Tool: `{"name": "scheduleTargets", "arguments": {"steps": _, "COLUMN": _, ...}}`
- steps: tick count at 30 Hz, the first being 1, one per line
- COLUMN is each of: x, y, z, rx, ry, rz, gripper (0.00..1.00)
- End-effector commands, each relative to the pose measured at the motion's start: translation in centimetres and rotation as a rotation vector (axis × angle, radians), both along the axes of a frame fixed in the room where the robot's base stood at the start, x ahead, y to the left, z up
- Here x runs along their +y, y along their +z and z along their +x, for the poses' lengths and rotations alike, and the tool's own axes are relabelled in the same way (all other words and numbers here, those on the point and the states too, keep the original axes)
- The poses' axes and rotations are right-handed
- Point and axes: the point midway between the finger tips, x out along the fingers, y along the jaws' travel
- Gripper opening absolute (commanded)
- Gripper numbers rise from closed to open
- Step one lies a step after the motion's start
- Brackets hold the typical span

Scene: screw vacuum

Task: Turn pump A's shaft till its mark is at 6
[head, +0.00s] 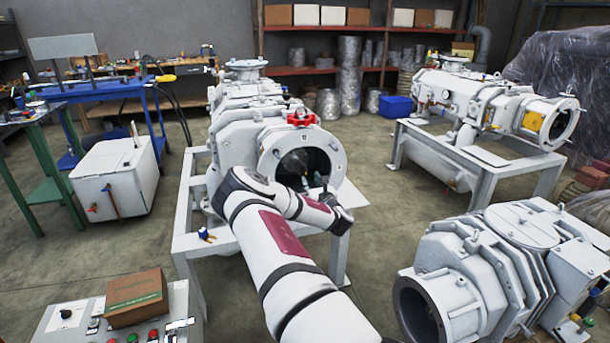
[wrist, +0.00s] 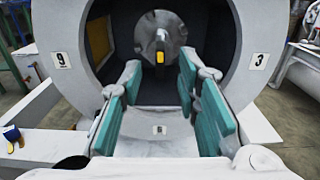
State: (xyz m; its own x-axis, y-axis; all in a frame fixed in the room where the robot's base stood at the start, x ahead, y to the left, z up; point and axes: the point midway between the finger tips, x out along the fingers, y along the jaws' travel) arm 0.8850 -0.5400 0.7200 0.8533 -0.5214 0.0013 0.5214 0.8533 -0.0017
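The white pump in front of me (head: 240,135) has a round flange opening, partly covered by my arm in the head view. In the wrist view its flange (wrist: 60,25) bears the labels 9 at left, 3 at right and 6 at the bottom. Inside is a grey metal disc (wrist: 147,28) with a narrow shaft piece (wrist: 160,37) at its middle. A yellow mark (wrist: 160,58) shows on the lower end of that piece, toward the 6. My gripper (wrist: 158,82) is open and empty, its teal-padded fingers pointing into the opening, apart from the shaft piece.
A red valve handle (head: 301,118) sits on top of the pump. Another white pump (head: 480,270) stands close at right and one (head: 490,105) behind it. A control box with a carton (head: 137,297) is at lower left.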

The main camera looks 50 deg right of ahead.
Motion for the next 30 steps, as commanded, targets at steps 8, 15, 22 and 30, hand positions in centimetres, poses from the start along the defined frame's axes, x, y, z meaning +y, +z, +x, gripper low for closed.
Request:
{"name": "scheduleTargets", "arguments": {"steps": 8, "x": -2.7, "y": -0.1, "z": 4.4, "rx": -0.002, "ry": 0.0, "rz": 0.001, "gripper": 0.3}}
{"name": "scheduleTargets", "arguments": {"steps": 15, "x": -3.9, "y": -0.1, "z": 6.2, "rx": 0.0, "ry": -0.001, "rz": 0.002, "gripper": 0.3}}
{"name": "scheduleTargets", "arguments": {"steps": 22, "x": -4.0, "y": 0.0, "z": 6.5, "rx": 0.0, "ry": 0.0, "rz": 0.001, "gripper": 0.3}}
{"name": "scheduleTargets", "arguments": {"steps": 30, "x": -4.0, "y": 0.0, "z": 6.5, "rx": 0.0, "ry": 0.0, "rz": 0.002, "gripper": 0.01}}
